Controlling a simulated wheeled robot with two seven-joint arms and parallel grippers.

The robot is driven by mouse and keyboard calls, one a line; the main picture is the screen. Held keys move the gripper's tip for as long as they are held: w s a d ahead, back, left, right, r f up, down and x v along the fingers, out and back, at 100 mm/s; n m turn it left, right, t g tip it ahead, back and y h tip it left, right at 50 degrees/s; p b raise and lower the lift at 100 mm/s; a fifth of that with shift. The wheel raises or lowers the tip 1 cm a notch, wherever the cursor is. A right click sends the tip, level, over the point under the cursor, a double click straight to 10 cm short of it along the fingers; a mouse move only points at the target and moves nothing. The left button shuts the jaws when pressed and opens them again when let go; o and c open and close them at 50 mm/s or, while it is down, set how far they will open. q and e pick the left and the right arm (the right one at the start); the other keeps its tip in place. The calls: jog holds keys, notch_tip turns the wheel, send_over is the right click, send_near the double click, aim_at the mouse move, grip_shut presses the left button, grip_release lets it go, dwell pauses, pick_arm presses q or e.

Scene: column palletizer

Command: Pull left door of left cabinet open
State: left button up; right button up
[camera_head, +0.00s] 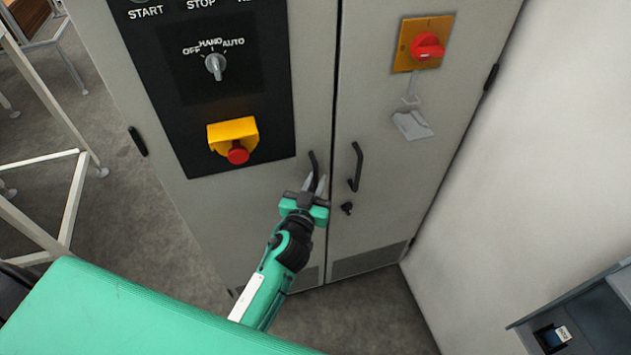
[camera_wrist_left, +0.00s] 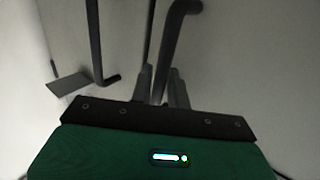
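The grey cabinet has a left door (camera_head: 235,215) and a right door (camera_head: 385,210), both looking closed. The left door's black bar handle (camera_head: 313,163) sits near the seam between the doors. It also shows in the wrist view (camera_wrist_left: 171,38), its lower end reaching down between the fingers. My left gripper (camera_head: 315,184) is at this handle with its two fingers apart, one on each side of it. The fingers also show in the wrist view (camera_wrist_left: 161,88). I cannot tell whether they touch the handle. My right gripper is not in view.
The right door has its own black handle (camera_head: 355,167), close by on the right, with a small black lock (camera_head: 347,208) below. A red knob (camera_head: 427,47) and a yellow-and-red stop button (camera_head: 235,140) stick out of the doors. A white wall (camera_head: 520,190) stands at right.

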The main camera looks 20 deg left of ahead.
pick_arm(q)
grip_shut()
jog(key=shift+s, duration=0.15)
